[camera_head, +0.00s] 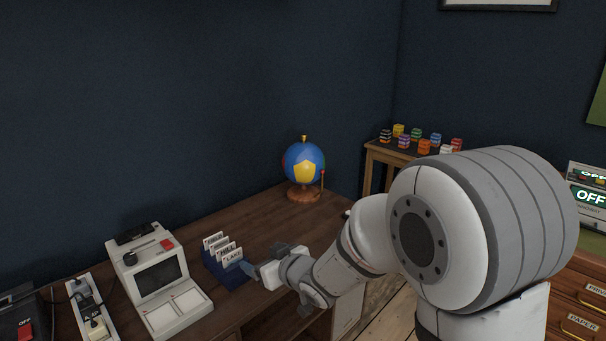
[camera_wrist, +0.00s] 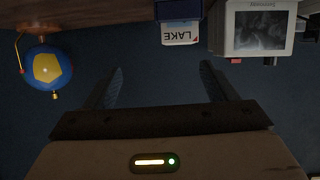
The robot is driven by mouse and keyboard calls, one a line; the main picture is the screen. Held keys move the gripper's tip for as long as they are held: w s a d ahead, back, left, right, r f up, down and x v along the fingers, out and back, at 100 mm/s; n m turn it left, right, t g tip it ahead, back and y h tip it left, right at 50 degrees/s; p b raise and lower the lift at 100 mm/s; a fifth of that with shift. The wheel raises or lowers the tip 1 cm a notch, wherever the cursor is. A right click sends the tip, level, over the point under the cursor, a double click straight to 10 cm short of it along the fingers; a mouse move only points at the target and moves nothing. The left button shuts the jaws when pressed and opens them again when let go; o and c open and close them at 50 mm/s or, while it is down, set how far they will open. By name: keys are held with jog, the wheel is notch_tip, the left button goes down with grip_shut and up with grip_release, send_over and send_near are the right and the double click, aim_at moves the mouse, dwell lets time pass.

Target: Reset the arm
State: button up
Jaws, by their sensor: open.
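My arm reaches from the right over the wooden desk (camera_head: 270,223) in the head view. My gripper (camera_head: 252,268) is at the arm's far end, close to the blue card holder (camera_head: 230,272) with several labelled cards. In the wrist view my gripper (camera_wrist: 163,85) shows two dark fingers spread apart with nothing between them. The wrist picture is upside down. The "LAKE" card (camera_wrist: 181,33) shows beyond the fingers at the top. In the head view the fingertips look very near the front card; I cannot tell whether they touch.
A globe (camera_head: 304,163) stands at the desk's back. A white machine with a screen (camera_head: 158,278) stands left of the card holder, beside a narrow switch panel (camera_head: 91,309). Small coloured blocks sit on a side table (camera_head: 391,154). The desk between globe and card holder is clear.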

jog(key=s+d+r+m+h+p, duration=0.25)
jog(key=d+r+h+p, duration=0.2)
jog(key=d, duration=0.45)
jog(key=s+d+r+m+h+p, duration=0.25)
jog(key=d+r, duration=0.35)
jog(key=d, duration=0.4)
jog(key=s+d+r+m+g+h+p, duration=0.1)
jog(key=s+d+r+m+g+p, duration=0.1)
jog(key=s, duration=0.7)
jog(key=s+d+r+m+g+h+p, duration=0.1)
jog(key=s+d+r+m+g+p, duration=0.1)
jog(key=s+d+r+g+p, duration=0.3)
jog(key=s+d, duration=0.2)
jog(key=s, duration=0.2)
jog(key=shift+s+r+h+p, duration=0.3)
jog(key=shift+s+r, duration=0.05)
jog(key=shift+r, duration=0.05)
jog(key=shift+f, duration=0.1)
jog(key=shift+c, duration=0.2)
